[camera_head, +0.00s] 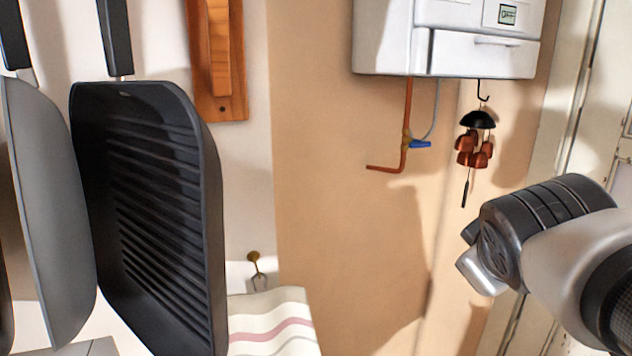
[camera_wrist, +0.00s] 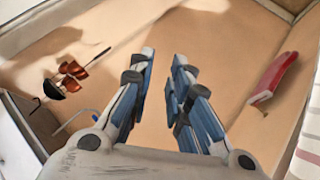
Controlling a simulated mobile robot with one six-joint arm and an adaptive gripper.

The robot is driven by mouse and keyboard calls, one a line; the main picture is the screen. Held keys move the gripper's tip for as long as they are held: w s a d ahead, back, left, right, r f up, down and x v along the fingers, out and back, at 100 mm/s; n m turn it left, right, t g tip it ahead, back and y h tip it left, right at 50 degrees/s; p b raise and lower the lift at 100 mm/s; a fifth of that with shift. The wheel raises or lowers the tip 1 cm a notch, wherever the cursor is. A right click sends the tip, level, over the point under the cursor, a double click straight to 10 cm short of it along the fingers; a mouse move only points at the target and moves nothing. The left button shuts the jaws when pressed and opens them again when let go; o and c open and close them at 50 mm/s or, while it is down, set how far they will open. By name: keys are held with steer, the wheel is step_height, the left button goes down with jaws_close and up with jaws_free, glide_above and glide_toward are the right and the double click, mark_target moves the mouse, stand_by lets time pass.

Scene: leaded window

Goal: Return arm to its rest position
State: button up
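My arm (camera_head: 570,235) reaches in from the right edge in the head view, with its dark wrist joint below and right of the wind chime. The fingers of my gripper cannot be made out there. In the wrist view my gripper (camera_wrist: 164,58) has its two blue and grey fingers apart. Nothing is between them, only the tan wall behind, so the gripper is open and empty.
A wind chime (camera_head: 476,140) hangs from a hook under a white boiler (camera_head: 395,40); a copper pipe (camera_head: 406,120) runs below it. A red object (camera_wrist: 274,76) shows right in the wrist view.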

steer(key=s+a+f+m+g+y+b, duration=0.1)
steer(key=s+a+f+b, duration=0.2)
steer(key=s+f, duration=0.3)
steer(key=s+a+f+m+g+y+b, duration=0.1)
steer(key=s+f, duration=0.5)
steer(key=f, duration=0.6)
steer(key=s+a+f+m+g+y+b, duration=0.2)
steer(key=s+a+f+b, duration=0.4)
steer(key=f, duration=0.4)
steer(key=shift+s+m+g+b, duration=0.25)
steer(key=shift+m+g+b, duration=0.05)
steer(key=shift+m+b, duration=0.2)
steer(key=shift+a+f, duration=0.1)
